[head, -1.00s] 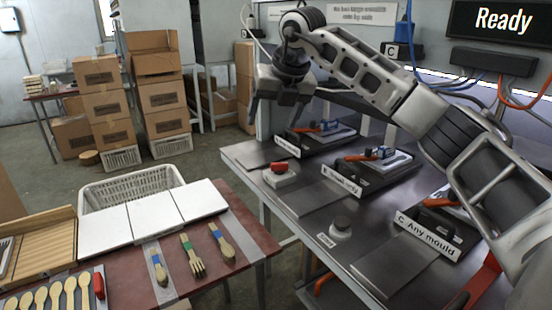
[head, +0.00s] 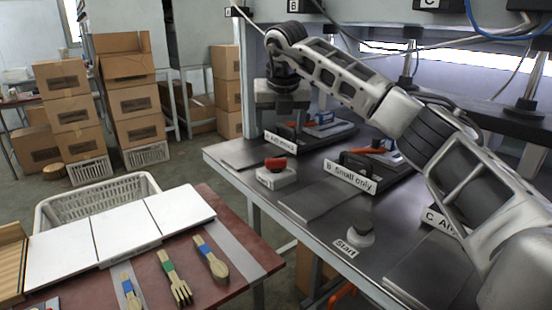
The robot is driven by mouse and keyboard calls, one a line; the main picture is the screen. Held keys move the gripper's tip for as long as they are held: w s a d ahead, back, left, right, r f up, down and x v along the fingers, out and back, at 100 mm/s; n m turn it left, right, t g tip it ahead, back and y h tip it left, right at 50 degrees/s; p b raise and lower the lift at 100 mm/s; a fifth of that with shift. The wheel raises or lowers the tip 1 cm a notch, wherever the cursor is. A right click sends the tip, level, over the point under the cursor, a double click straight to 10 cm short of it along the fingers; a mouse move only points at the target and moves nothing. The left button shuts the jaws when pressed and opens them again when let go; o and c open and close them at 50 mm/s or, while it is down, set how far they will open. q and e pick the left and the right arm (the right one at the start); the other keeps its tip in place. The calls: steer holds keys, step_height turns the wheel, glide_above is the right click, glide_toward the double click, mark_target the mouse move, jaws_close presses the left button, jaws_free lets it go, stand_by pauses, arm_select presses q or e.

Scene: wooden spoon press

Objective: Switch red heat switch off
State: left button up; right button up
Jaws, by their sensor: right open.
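The red heat switch is a red rocker (head: 276,163) on a white base (head: 277,178), near the left edge of the metal bench. I cannot tell its on or off position. My right gripper (head: 275,122) is open and points down. In the picture it is just above the switch, apart from it, in front of the bench's far left corner. Nothing shows between its fingers. My left gripper is not in view.
The bench holds presses with labels such as "Small only" (head: 350,177), and a grey Start button (head: 360,235). A red table (head: 250,283) with wooden cutlery (head: 178,285) and white panels (head: 122,235) stands at left. Cardboard boxes (head: 137,100) stand behind.

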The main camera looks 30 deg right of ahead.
mark_target(276, 160)
steer(key=x, duration=1.1)
steer(key=shift+w+f, duration=0.1)
steer(key=c, duration=1)
